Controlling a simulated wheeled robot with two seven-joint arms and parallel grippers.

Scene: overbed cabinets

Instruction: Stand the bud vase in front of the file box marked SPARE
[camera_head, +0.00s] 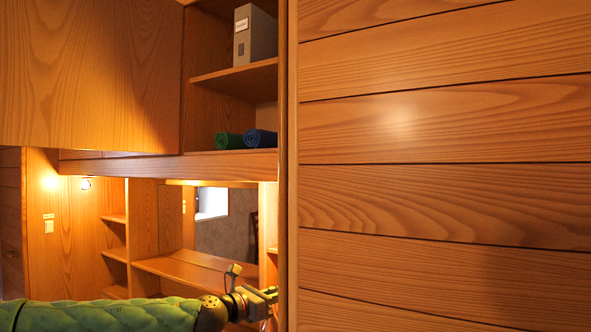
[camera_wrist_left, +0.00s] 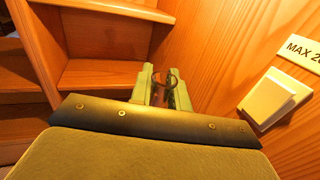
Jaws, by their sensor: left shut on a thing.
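My left gripper (camera_head: 268,297) is low in the head view, in front of the wooden wall's edge. In the left wrist view its two pale green fingers (camera_wrist_left: 163,84) are shut on a small see-through vase (camera_wrist_left: 163,95), whose round rim shows between them. Only a faint clear part of the vase shows below the gripper in the head view (camera_head: 267,325). A grey file box (camera_head: 260,38) with a white label stands on the upper open shelf, well above the gripper. Its label is too small to read. My right gripper is not in view.
A green roll (camera_head: 228,140) and a blue roll (camera_head: 261,139) lie on the lower open shelf. A closed cabinet door (camera_head: 90,75) is left of the shelves, and a plank wall (camera_head: 445,170) fills the right. A white switch (camera_wrist_left: 273,103) is on the wall beside the gripper.

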